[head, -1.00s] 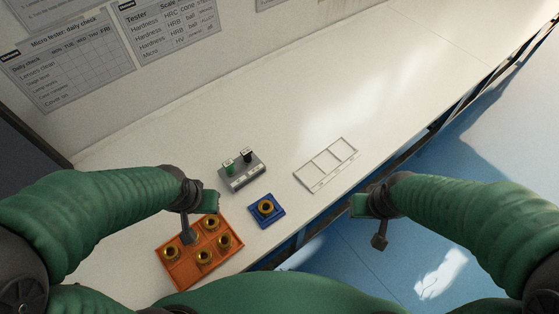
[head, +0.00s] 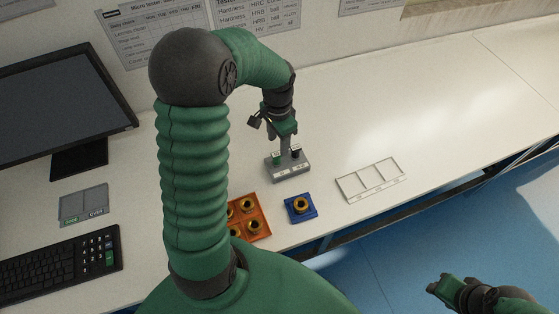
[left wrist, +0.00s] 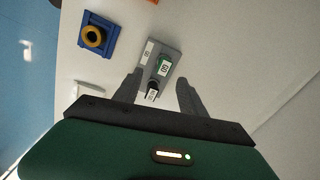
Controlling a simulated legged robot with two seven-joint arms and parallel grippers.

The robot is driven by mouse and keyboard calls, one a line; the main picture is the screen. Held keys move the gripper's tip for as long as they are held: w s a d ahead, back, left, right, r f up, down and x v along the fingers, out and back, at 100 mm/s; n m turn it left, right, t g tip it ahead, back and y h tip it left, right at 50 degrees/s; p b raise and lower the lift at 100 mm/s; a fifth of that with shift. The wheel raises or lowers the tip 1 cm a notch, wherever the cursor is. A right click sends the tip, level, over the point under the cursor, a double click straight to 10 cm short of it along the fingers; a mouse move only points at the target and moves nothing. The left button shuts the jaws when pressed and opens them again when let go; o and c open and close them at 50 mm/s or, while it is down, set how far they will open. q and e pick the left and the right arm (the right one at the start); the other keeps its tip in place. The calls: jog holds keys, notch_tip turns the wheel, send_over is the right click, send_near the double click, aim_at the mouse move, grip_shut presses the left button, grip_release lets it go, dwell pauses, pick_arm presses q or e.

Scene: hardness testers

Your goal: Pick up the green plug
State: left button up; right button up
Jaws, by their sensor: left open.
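The green plug (head: 277,157) stands upright in a grey two-place holder (head: 290,174), with a black plug (head: 296,152) beside it on the right. My left gripper (head: 286,144) points down just above the holder, open and empty, and partly covers the plugs. In the left wrist view, the green plug (left wrist: 163,65) lies just past the fingertips, and the black plug (left wrist: 152,92) shows between the fingers (left wrist: 157,86), nearer the palm. I cannot tell the height gap exactly. My right gripper (head: 442,286) is at the lower right, over the floor, away from the bench; its jaws are unclear.
A blue block with a brass ring (head: 300,208) stands in front of the holder. An orange tray (head: 262,228) with several brass rings is partly behind my left arm. A white three-part frame (head: 372,180) lies right. A keyboard (head: 60,262) and monitor (head: 60,85) are left.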

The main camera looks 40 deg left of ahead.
aim_at(276, 154)
pick_arm(q)
jog(key=f, duration=0.1)
jog(key=a+f, duration=0.1)
jog(key=f, duration=0.2)
jog(key=shift+w+a+f, duration=0.1)
jog(key=shift+a+f, duration=0.2)
jog(key=shift+f, duration=0.1)
jog(key=f, duration=0.4)
jog(key=shift+d, duration=0.25)
jog(key=shift+d+f, duration=0.15)
jog(key=shift+d, duration=0.15)
jog(key=shift+a, duration=0.4)
jog(key=c, duration=0.9)
grip_shut()
jog(key=shift+d, duration=0.15)
pick_arm(e)
jog(key=shift+w+a+f, duration=0.15)
jog(key=shift+a+f, duration=0.1)
jog(key=shift+a, duration=0.35)
